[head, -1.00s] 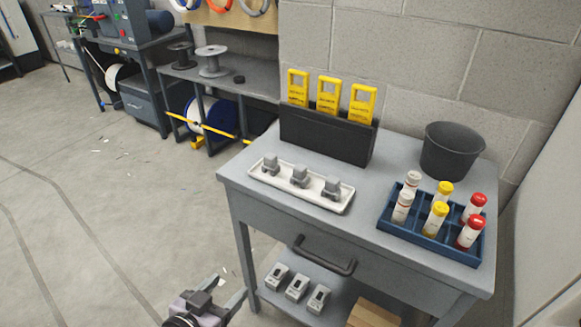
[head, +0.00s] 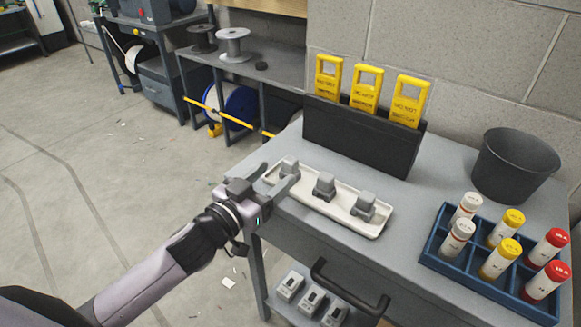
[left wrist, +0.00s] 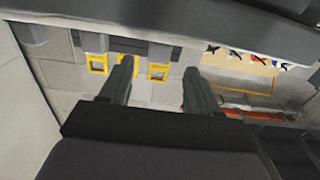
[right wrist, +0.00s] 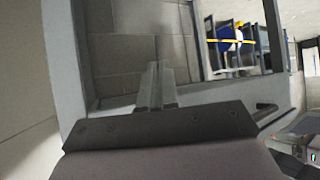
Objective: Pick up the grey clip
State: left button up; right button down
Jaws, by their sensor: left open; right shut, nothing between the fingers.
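Three grey clips stand in a row in a white tray on the grey table: the left clip (head: 289,166), the middle clip (head: 324,184) and the right clip (head: 364,205). My left gripper (head: 277,177) is open at the tray's left end, right beside the left clip. A finger partly hides that clip's base; I cannot tell if the clip is between the fingers. In the left wrist view the open fingers (left wrist: 160,85) show with no clip clearly between them. My right gripper (right wrist: 157,88) is shut and empty, seen only in the right wrist view.
Behind the white tray (head: 345,224) stands a black holder (head: 350,139) with yellow tags (head: 366,88). A blue rack (head: 430,246) of capped bottles and a dark bucket (head: 514,166) stand to the right. Several grey boxes (head: 311,300) sit on the lower shelf, below the drawer handle.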

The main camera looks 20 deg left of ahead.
aim_at(286, 164)
pick_arm(q)
jog(key=shift+x, duration=2)
jog(key=shift+r, duration=0.1)
jog(key=c, duration=1.1)
jog(key=shift+c, duration=0.2)
jog(key=shift+r, duration=0.15)
